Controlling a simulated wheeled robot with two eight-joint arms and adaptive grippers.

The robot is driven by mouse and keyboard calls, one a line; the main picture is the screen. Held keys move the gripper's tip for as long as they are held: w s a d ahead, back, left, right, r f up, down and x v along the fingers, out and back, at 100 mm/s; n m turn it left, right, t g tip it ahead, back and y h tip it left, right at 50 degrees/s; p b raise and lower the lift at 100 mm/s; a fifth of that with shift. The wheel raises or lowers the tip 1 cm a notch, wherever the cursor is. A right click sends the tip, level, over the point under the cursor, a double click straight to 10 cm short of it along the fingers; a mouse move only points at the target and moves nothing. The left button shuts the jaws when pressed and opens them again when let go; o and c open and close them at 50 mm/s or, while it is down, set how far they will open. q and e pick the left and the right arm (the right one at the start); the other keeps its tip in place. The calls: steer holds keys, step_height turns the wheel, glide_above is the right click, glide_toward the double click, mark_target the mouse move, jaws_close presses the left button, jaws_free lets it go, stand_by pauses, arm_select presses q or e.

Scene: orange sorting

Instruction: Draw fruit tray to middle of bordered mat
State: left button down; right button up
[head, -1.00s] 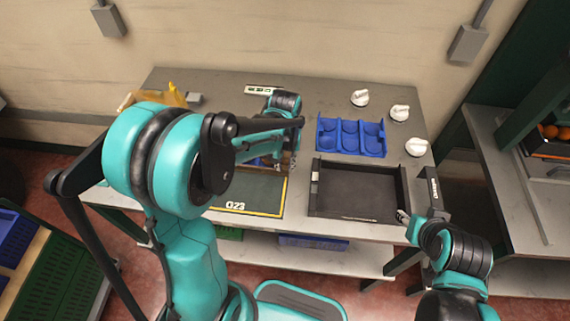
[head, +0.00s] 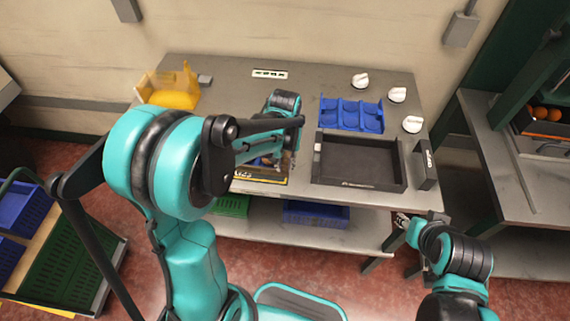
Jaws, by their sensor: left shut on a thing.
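The bordered mat (head: 282,181) lies at the table's front edge, left of the black box. Only its front strip with a yellow line and part of a white label shows; my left arm covers much of it. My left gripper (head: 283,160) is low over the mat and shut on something. Small blue and orange-brown patches show beside its fingers, probably the fruit tray, but the arm hides its shape and exact place. My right gripper (head: 402,219) is off the table's front right corner, away from the mat; its jaws are too small to judge.
An empty black box (head: 318,163) stands right of the mat, a dark labelled block (head: 425,165) beside it. Behind are a blue cup tray (head: 351,115) and white knob-like items (head: 397,95). A yellow bin (head: 172,93) stands back left. The table's back middle is mostly clear.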

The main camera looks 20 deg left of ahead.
arm_select(q)
steer(key=shift+s+d, duration=0.1)
steer(key=shift+s, duration=0.35)
arm_select(e)
steer(key=shift+s+d, duration=0.1)
steer(key=shift+s, duration=0.3)
arm_select(q)
steer(key=shift+w, duration=0.1)
steer(key=c, duration=1.3)
jaws_free()
step_height(320, 180, up, 12)
